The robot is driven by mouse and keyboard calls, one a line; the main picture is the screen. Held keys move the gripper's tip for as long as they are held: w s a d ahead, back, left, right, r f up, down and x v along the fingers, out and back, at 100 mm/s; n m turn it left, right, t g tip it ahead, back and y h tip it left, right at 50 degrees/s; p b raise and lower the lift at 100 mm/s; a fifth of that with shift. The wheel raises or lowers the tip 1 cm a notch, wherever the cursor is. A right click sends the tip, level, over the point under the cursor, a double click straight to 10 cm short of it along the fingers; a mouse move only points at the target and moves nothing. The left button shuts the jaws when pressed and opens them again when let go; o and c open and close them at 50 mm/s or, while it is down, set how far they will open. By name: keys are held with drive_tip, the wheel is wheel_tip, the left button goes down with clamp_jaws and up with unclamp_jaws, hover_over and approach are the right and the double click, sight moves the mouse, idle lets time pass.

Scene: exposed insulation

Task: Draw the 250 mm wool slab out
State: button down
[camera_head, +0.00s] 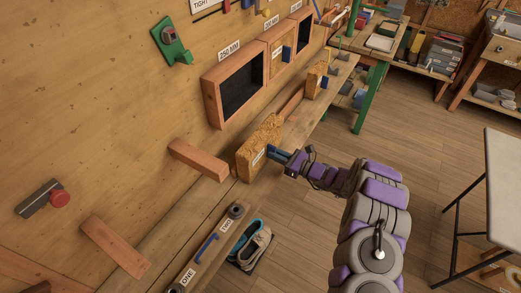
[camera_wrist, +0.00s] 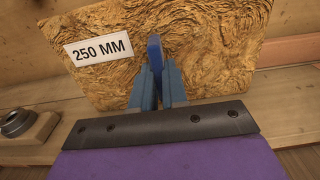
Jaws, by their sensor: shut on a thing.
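The 250 mm wool slab (camera_head: 261,143) is a golden-brown fibrous block with a white label. It stands upright on the wooden bench, outside the framed opening. The opening marked 250 MM (camera_head: 241,90) is dark and empty, up and to the left of the slab. My gripper (camera_head: 281,157) is at the slab's near face, its blue fingers shut on a blue tab (camera_wrist: 154,55) on that face. In the wrist view the slab (camera_wrist: 215,40) fills the upper part, its label reading 250 MM. The slab's underside is hidden in the wrist view.
A second slab (camera_head: 317,78) with a blue tab stands further along the bench. A wooden block (camera_head: 198,159) juts from the wall left of the slab. Open floor (camera_head: 310,220) lies right of the bench.

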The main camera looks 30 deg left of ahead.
drive_tip(key=shift+d, duration=0.7)
idle(0.6)
drive_tip(key=d, duration=0.6)
drive_tip(key=shift+s+p, duration=0.25)
drive_tip(key=shift+p, duration=0.2)
idle(0.5)
